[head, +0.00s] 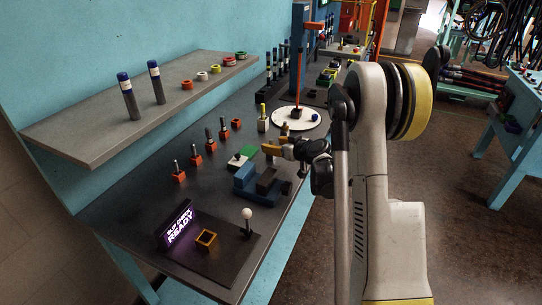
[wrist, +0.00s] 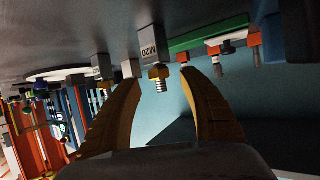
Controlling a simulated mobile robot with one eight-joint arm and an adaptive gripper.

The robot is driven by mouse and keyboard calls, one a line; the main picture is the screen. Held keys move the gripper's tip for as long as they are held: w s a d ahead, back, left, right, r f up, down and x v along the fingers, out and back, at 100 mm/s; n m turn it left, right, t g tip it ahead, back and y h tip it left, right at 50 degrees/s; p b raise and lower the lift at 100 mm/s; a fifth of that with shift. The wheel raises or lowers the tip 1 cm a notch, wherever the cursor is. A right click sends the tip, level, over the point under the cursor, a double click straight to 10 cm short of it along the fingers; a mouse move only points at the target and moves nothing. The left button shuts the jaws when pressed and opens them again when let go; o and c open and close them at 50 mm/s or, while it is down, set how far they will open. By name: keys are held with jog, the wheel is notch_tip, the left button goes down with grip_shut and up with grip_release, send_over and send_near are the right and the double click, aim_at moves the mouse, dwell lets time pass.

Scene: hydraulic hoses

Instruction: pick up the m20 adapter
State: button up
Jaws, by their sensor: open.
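In the wrist view the M20 adapter (wrist: 159,75) is a brass hex piece with a silver threaded end. It sits in a grey block (wrist: 152,41) marked M20; the view is inverted, so the block hangs from the bench top. My gripper (wrist: 162,79) is open, its two tan fingers on either side of the adapter with visible gaps. In the head view my gripper (head: 276,140) is low over the bench near its right edge, and I cannot clearly make out the adapter there.
Orange blocks with upright fittings (head: 196,157) stand left on the bench (head: 140,195). A blue fixture (head: 257,188) is in front of my gripper. A block with a yellow-topped piece (head: 263,121) and a white round plate (head: 284,122) are behind. A shelf (head: 105,140) overhangs the left.

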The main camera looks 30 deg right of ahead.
jog(key=x, duration=0.3)
jog(key=shift+b, duration=0.3)
jog(key=shift+s, duration=0.15)
grip_shut()
jog(key=shift+r, duration=0.1)
